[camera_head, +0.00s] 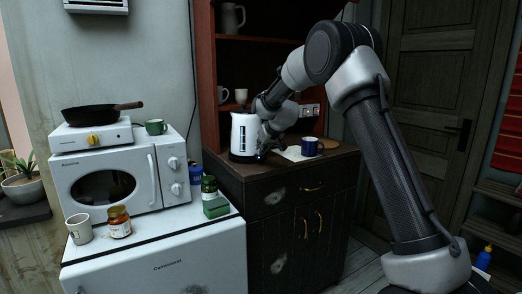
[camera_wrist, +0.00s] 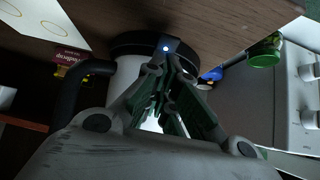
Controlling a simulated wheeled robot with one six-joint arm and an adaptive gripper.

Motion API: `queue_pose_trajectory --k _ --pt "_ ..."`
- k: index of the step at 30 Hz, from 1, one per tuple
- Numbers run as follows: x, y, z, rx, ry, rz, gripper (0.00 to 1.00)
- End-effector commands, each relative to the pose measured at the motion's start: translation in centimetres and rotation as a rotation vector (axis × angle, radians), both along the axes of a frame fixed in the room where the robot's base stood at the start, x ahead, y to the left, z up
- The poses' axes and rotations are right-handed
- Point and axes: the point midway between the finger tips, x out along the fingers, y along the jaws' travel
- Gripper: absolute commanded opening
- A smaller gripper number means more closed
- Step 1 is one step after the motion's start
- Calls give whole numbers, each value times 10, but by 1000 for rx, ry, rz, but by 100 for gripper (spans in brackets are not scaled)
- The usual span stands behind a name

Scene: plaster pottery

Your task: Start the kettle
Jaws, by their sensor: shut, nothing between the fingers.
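The white kettle (camera_head: 243,133) stands upright on its black base on the dark wooden cabinet. In the wrist view the kettle (camera_wrist: 127,72) appears upside down, with its black handle (camera_wrist: 68,95) on the left and its black base (camera_wrist: 135,42) above. A small bluish-white light (camera_wrist: 165,48) glows at the base, just beyond my fingertips. My gripper (camera_head: 263,147) is at the kettle's lower right side. In the wrist view my gripper (camera_wrist: 172,68) is shut and empty, its fingertips close to the light. I cannot tell whether they touch it. The fingers hide part of the kettle.
A dark blue mug (camera_head: 309,146) and a pale sheet (camera_head: 292,154) lie right of the kettle on the cabinet (camera_head: 270,178). Left are a white microwave (camera_head: 120,178), jars and a green box (camera_head: 216,207). The shelf's red side wall (camera_head: 207,80) rises beside the kettle.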

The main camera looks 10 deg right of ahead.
Motion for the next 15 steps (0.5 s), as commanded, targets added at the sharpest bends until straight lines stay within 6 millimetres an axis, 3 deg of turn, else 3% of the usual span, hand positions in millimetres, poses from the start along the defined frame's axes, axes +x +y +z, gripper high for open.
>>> queue_pose_trajectory --k 7,12,15 --pt "-2 -2 11 1 -2 -1 0" --pt "-9 -8 43 0 -4 -1 0" --pt "-31 -14 55 1 -2 -1 0"
